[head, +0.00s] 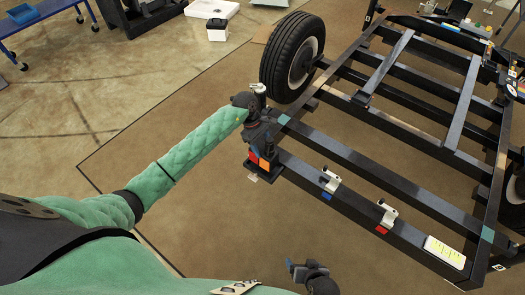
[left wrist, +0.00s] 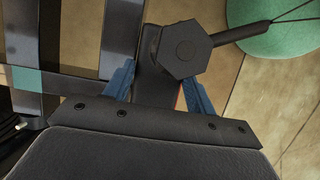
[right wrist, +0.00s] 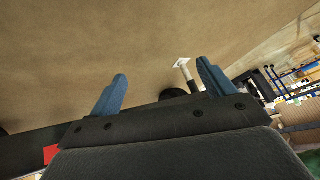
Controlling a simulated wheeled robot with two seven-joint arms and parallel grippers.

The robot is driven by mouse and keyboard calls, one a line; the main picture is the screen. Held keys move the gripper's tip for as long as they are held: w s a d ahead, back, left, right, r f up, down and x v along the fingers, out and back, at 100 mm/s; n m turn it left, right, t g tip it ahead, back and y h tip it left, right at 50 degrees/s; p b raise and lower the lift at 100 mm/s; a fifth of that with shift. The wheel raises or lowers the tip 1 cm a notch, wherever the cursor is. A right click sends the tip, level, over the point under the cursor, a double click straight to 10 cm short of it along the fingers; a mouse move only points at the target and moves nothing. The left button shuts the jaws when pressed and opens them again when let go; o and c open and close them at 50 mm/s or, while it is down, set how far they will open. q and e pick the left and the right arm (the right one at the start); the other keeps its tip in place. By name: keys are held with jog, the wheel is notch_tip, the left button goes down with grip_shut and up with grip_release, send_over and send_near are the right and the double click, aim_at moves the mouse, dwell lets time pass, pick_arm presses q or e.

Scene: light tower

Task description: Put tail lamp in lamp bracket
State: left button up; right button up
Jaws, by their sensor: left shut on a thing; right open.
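The tail lamp (head: 264,163), dark with red and orange faces, is at the near left corner of the black trailer frame. My left gripper (head: 258,138) is shut on it from above; the lamp's dark body (left wrist: 158,88) fills the space between the blue fingers in the left wrist view. Directly below the lamp is a black plate (head: 260,174) at the beam's end, perhaps the lamp bracket; whether the lamp touches it I cannot tell. My right gripper (head: 306,270) is open and empty, low in front of the trailer; its spread fingers (right wrist: 160,95) show in the right wrist view.
Two pale brackets stand on the rear beam, one with a blue tag (head: 330,179) and one with a red tag (head: 387,215). A wheel (head: 293,57) stands behind my left gripper. Open floor lies left.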

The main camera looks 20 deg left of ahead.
aim_at(261, 148)
pick_arm(q)
jog(key=shift+f, duration=0.4)
notch_tip(261, 148, down, 2)
jog(key=shift+f, duration=0.45)
jog(key=o, duration=1.6)
jog(key=shift+f, duration=0.1)
jog(key=shift+c, duration=0.2)
pick_arm(e)
jog(key=shift+w+r, duration=0.15)
jog(key=shift+r, duration=0.5)
jog(key=shift+r, duration=0.15)
